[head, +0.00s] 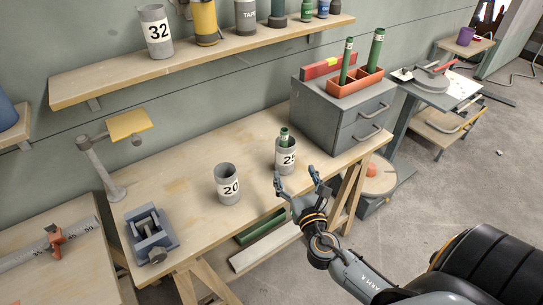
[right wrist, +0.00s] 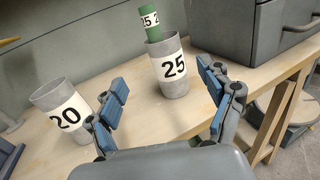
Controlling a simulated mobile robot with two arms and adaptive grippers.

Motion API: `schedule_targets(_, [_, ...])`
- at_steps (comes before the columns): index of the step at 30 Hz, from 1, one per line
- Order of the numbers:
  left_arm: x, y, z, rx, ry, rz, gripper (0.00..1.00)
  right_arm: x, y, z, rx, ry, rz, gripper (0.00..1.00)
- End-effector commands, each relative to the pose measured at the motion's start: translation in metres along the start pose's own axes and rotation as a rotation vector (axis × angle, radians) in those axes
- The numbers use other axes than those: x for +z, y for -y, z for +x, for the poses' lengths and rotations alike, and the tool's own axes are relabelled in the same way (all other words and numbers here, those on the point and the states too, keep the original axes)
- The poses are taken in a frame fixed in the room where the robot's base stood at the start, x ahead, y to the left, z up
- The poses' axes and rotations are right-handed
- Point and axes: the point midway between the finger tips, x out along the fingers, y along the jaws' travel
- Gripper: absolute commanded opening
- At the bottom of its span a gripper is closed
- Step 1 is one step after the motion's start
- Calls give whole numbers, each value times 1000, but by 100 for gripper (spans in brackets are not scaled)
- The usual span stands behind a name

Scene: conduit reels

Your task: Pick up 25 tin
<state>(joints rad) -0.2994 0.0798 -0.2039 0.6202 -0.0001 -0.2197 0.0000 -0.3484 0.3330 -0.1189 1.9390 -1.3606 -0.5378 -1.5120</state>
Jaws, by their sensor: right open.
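The 25 tin (head: 286,162) is a grey cylinder with a white label, upright on the wooden workbench. A green tube (head: 284,137) marked 25 stands in it and sticks out of the top. In the right wrist view the 25 tin (right wrist: 172,75) is ahead, between and beyond the fingers, with the green tube (right wrist: 151,22) above it. My right gripper (head: 302,183) is open and empty, just in front of the tin and apart from it. It also shows in the right wrist view (right wrist: 163,97). My left gripper is not in view.
The 20 tin (head: 228,186) stands left of the 25 tin, also upright. A grey drawer cabinet (head: 335,110) is close behind on the right. A vice (head: 150,238) and a lamp-like stand (head: 115,165) are farther left. A shelf (head: 190,58) runs above the bench (head: 180,190).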

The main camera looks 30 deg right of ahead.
Motion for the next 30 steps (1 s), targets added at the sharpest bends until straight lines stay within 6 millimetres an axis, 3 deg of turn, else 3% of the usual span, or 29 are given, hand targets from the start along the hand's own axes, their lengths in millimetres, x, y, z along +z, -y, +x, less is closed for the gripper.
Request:
schedule_targets(9, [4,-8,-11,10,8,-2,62,1,0,61,0,0,4,80])
schedule_targets(17, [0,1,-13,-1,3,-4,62,1,1,81,0,-2,5,80])
schedule_targets(24, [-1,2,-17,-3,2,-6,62,1,3,116,0,-2,6,80])
schedule_targets(30, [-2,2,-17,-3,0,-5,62,0,3,125,0,-4,6,80])
